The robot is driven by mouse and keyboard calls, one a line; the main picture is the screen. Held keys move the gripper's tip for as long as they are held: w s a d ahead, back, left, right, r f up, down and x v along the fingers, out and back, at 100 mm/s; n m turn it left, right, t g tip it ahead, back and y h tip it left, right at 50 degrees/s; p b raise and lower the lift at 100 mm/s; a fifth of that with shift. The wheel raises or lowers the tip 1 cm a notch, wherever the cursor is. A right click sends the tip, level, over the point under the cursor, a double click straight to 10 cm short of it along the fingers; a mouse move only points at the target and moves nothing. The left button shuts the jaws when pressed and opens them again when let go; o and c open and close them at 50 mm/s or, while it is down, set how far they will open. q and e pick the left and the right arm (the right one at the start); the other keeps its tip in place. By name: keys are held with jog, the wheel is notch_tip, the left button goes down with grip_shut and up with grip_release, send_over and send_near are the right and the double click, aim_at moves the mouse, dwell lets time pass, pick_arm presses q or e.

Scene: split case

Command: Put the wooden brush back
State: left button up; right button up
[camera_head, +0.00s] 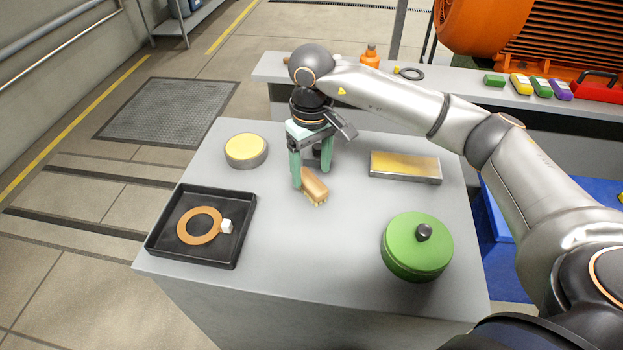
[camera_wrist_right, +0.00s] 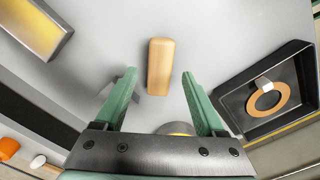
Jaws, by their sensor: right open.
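The wooden brush (camera_head: 314,187) lies on the grey table top, near the middle, bristles toward the front. In the right wrist view its wooden back (camera_wrist_right: 160,66) shows just beyond and between the fingertips. My right gripper (camera_head: 311,180) is above and behind the brush, pointing down, with its green fingers apart. In the right wrist view the right gripper (camera_wrist_right: 157,82) is open, with nothing between its fingers. Whether the fingertips touch the brush cannot be told. My left gripper is in neither view.
On the table (camera_head: 300,260) stand a black tray (camera_head: 205,258) with an orange ring (camera_head: 185,232) and white cube (camera_head: 226,226), a round yellow-topped tin (camera_head: 246,150), a rectangular yellow-topped case (camera_head: 405,168) and a green lidded pot (camera_head: 416,254). The table front between tray and pot is clear.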

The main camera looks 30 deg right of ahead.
aim_at(311, 180)
notch_tip(311, 180, up, 8)
dwell(0.5)
